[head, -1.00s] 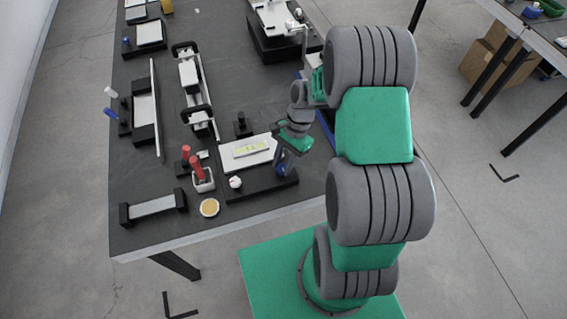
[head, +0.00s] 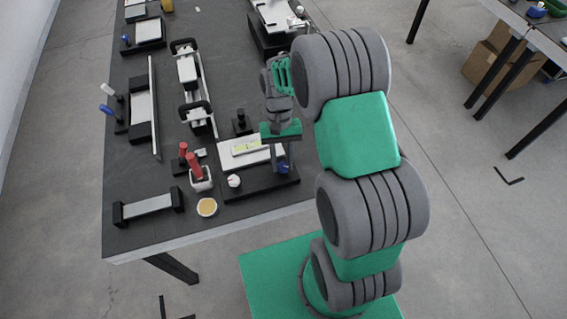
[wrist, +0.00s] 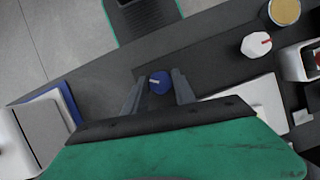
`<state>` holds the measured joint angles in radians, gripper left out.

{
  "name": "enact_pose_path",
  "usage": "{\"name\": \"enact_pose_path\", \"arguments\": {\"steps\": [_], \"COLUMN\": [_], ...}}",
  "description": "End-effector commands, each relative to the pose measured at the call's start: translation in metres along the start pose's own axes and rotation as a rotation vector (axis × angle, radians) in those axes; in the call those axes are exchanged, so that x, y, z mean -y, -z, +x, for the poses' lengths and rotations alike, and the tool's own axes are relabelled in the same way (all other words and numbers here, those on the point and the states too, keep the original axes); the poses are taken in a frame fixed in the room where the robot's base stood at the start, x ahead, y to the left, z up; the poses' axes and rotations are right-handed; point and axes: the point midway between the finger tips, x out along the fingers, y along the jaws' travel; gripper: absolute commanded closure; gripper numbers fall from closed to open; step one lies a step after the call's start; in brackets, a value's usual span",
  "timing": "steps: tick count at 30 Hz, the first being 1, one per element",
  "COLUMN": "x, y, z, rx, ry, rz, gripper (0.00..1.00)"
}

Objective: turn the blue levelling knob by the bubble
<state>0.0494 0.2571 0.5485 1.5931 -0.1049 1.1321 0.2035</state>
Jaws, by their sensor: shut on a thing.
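The blue levelling knob (head: 284,168) sits on the black base of a white plate, at its right end near the table's front edge. My gripper (head: 281,163) stands over it with its fingers pointing down. In the wrist view, the blue knob (wrist: 160,83) has a pale mark on top and lies between the two fingers of my gripper (wrist: 159,86), which is shut on it. The yellowish bubble vial (head: 246,146) lies on the white plate (head: 232,157). The bubble itself is too small to read.
A white knob with a red mark (wrist: 256,45) stands at the base's other end. The table's front edge is close.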

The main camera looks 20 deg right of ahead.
Motion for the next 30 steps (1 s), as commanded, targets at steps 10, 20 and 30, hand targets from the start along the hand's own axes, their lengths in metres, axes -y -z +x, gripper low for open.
{"name": "enact_pose_path", "arguments": {"steps": [10,20,30], "x": [0.0027,0.0034,0.0035], "y": [-0.0006,-0.0016,-0.0012], "z": [-0.0014,-0.0032,-0.0015], "rx": [-0.001,-0.002,-0.002], "ry": [-0.126,-0.232,-0.291], "rz": [-0.303,-0.557,-0.703], "gripper": [1.00,1.00,1.00]}}
